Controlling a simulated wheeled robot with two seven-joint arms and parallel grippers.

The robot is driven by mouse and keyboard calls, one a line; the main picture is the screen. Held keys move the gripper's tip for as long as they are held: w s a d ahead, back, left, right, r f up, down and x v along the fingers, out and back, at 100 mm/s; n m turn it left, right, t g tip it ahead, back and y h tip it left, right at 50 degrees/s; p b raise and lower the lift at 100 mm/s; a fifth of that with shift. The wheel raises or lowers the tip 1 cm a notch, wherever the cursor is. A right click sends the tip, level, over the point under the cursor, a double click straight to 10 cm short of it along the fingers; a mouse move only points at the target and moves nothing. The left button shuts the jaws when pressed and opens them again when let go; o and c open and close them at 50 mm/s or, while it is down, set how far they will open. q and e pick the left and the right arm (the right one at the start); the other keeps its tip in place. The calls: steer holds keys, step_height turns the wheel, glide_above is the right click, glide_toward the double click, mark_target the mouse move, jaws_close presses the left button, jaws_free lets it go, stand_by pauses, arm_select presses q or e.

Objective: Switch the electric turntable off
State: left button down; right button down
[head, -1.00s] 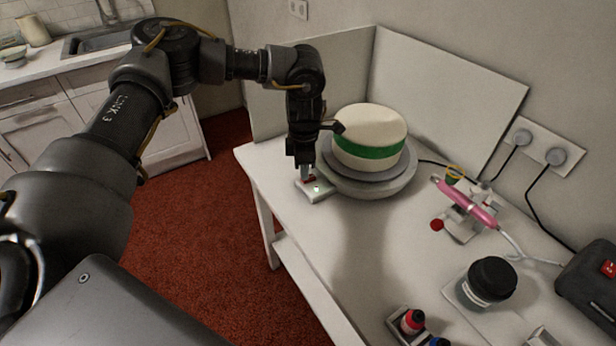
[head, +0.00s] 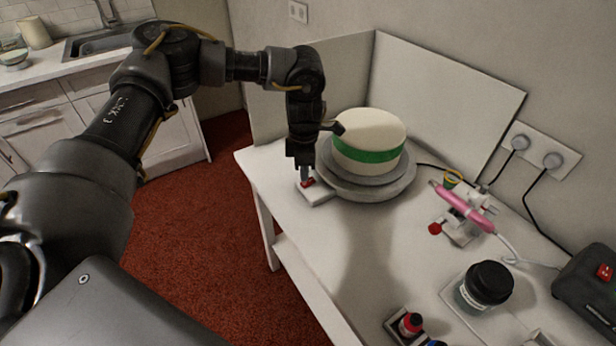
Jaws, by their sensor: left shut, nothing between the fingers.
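The electric turntable (head: 400,188) stands on the white table and carries a white cake (head: 372,130) with a green band. A small white switch box (head: 317,195) with a red rocker (head: 309,183) sits at its front left. No lit lamp shows on the box. My left gripper (head: 306,178) points straight down, shut and empty, with its tips at the red rocker. The tips look to be touching it, but they hide part of it. My right gripper is out of view.
A pink tool (head: 464,207) lies on a stand right of the turntable. A dark-lidded jar (head: 487,284), small bottles (head: 411,324) and a dark box with a red switch (head: 605,272) are nearer. White panels (head: 448,95) stand behind the cake.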

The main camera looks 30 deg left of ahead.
mark_target(304, 184)
arm_select(q)
steer(key=shift+r+p, duration=1.8)
steer(key=shift+r, duration=0.8)
steer(key=shift+s+a+f, duration=0.1)
